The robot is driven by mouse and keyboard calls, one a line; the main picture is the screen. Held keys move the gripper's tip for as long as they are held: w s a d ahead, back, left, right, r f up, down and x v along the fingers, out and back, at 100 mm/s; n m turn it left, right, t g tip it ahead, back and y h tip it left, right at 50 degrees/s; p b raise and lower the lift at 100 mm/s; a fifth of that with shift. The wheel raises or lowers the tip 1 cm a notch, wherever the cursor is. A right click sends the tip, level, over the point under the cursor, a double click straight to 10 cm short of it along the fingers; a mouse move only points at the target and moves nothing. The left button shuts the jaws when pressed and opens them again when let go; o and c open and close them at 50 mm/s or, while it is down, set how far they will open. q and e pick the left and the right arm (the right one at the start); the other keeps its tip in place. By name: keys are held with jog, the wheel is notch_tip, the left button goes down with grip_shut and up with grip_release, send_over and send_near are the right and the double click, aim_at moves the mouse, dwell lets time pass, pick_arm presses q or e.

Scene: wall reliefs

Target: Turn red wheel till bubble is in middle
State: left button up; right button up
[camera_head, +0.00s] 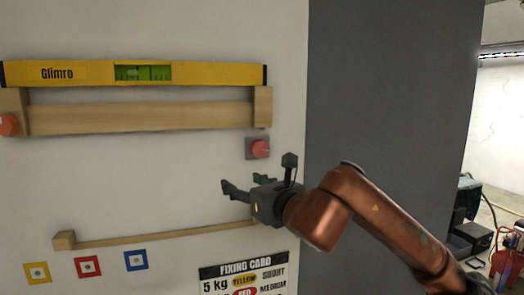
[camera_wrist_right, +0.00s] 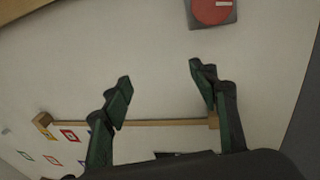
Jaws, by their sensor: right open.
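A red wheel (camera_head: 260,148) sits on a grey square plate on the wall, below the right end of a wooden bar. It also shows at the top of the right wrist view (camera_wrist_right: 212,11), with a pale mark on its face. A yellow spirit level (camera_head: 215,74) lies along the wall above the bar. Its green vial (camera_head: 143,73) shows dark lines; the bubble is too small to place surely. My right gripper (camera_head: 258,173) is open and empty, just below the red wheel and apart from it. My left gripper is out of view.
Another red knob (camera_head: 8,125) is at the left edge. A thin wooden rail (camera_head: 160,237) runs below my gripper. Yellow, red and blue square tags (camera_head: 88,266) and a fixing card (camera_head: 243,272) are lower. A grey panel (camera_head: 390,80) stands to the right.

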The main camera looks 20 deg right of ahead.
aim_at(261, 149)
jog(key=s+d+r+m+t+h, duration=0.1)
jog(key=d+r+m+t+h, duration=0.2)
jog(key=d+r, duration=0.35)
jog(key=shift+g+h, duration=0.4)
jog(key=shift+g, duration=0.3)
jog(key=w+p, duration=0.3)
jog(key=w, duration=0.3)
jog(key=shift+w, duration=0.4)
jog(key=shift+w+f, duration=0.1)
jog(key=shift+w, duration=0.35)
jog(key=c, duration=1.2)
